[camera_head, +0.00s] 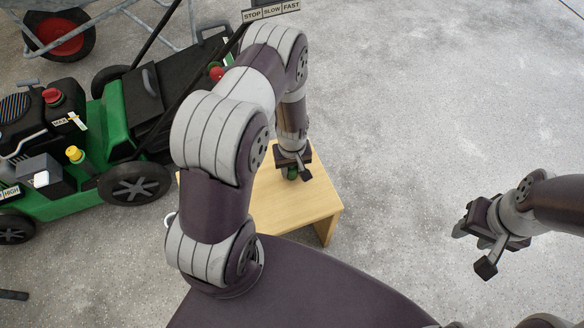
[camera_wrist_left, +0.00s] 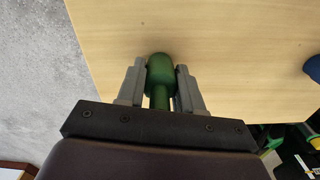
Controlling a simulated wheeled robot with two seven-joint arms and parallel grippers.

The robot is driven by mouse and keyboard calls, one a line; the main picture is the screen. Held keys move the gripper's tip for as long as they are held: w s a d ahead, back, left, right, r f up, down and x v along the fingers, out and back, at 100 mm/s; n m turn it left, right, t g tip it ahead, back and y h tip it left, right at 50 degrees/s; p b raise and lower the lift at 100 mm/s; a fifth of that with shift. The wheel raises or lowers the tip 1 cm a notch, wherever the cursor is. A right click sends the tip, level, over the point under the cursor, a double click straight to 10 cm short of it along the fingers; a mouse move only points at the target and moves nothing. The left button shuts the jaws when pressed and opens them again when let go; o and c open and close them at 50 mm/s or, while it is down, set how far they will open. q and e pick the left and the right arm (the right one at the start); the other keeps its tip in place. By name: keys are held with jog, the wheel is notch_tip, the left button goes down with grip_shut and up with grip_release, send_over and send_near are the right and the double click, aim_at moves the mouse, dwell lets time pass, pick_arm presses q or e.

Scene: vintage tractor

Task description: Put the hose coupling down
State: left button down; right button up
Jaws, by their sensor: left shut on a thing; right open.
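The hose coupling (camera_wrist_left: 160,72) is a green, rounded piece with a narrower stem. My left gripper (camera_wrist_left: 161,80) is shut on it, one grey finger on each side, in the left wrist view. In the head view my left gripper (camera_head: 294,173) points down over the wooden table (camera_head: 268,212), and a bit of green shows between its fingers. I cannot tell whether the coupling touches the tabletop. The light wooden tabletop also fills much of the left wrist view (camera_wrist_left: 230,35). My right gripper (camera_head: 484,237) is open and empty, over the floor at the right.
A green lawn mower (camera_head: 118,125) stands left of the table, close to its edge. A wheeled metal frame with a red-hubbed wheel (camera_head: 60,35) is at the top left. A blue thing (camera_wrist_left: 313,68) shows at the wrist view's right edge. The grey floor at the right is clear.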

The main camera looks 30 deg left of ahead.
pick_arm(q)
jog(key=c, duration=0.7)
grip_release()
jog(key=shift+f, duration=0.15)
jog(key=shift+c, duration=0.2)
notch_tip(320, 180, up, 12)
jog(key=p, duration=0.4)
jog(key=shift+p, duration=0.35)
notch_tip(320, 180, up, 6)
jog(key=m, duration=0.2)
send_over(296, 170)
jog(key=s+d+r+m, duration=0.2)
jog(key=s+r+m, duration=0.1)
jog(key=s+r, duration=0.1)
jog(key=s+d+r+m+t, duration=0.1)
jog(key=s+r+m, duration=0.2)
jog(key=r, duration=0.4)
jog(key=shift+s+d+r, duration=0.3)
jog(key=shift+s+d, duration=0.1)
jog(key=shift+s, duration=0.5)
